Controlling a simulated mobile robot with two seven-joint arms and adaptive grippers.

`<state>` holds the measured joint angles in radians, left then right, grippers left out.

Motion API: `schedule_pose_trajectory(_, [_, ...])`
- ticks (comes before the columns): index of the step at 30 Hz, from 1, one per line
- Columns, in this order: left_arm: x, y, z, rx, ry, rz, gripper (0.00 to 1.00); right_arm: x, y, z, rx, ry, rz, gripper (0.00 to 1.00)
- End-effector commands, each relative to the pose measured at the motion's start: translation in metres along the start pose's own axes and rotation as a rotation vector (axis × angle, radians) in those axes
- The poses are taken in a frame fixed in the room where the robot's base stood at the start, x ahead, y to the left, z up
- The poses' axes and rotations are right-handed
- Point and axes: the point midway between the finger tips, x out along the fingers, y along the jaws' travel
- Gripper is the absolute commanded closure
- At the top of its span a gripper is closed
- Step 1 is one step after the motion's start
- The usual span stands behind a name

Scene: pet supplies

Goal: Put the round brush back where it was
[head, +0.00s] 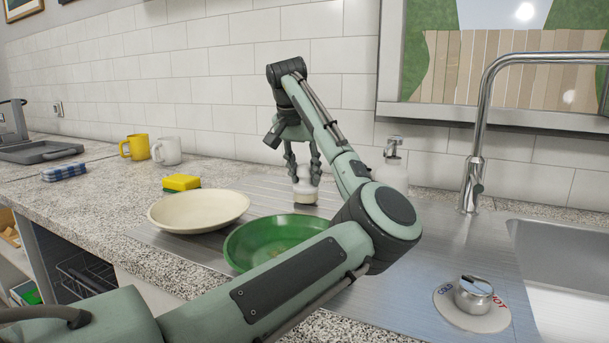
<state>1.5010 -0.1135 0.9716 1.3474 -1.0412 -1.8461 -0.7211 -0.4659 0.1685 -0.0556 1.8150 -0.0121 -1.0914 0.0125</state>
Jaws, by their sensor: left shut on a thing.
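The round brush (305,191), with a white top and a pale cream underside, is in the head view behind the green plate. My left gripper (303,176) points down over it and is shut on its upper part. The brush is upright, at or just above the metal drainboard (330,205); I cannot tell whether it touches. The fingers hide part of its top. My right gripper is not in view.
A cream plate (198,211) and a green plate (267,238) lie in front of the brush. A yellow-green sponge (181,183) is to the left. A soap dispenser (392,166), tap (474,165) and sink (565,260) are to the right. Tiled wall stands behind.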

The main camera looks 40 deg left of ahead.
Motion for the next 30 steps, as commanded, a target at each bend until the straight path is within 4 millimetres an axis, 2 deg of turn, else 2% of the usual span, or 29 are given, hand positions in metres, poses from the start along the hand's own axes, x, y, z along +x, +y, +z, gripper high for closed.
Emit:
schedule_pose_trajectory(12, [0.008,-0.001,0.004,0.0,0.0,-0.002,0.89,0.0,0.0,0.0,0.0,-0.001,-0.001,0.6])
schedule_pose_trajectory(13, [0.008,-0.001,0.004,0.0,0.001,-0.002,0.63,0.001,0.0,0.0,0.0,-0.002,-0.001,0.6])
schedule_pose_trajectory(17, [0.008,-0.001,0.004,0.0,0.001,-0.001,0.47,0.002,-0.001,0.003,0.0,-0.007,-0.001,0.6])
schedule_pose_trajectory(26, [0.007,-0.001,0.003,0.0,0.001,-0.001,0.46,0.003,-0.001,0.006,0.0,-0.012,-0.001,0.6])
schedule_pose_trajectory(30, [-0.004,-0.001,0.002,0.0,0.002,-0.001,0.46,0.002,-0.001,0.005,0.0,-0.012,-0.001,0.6])
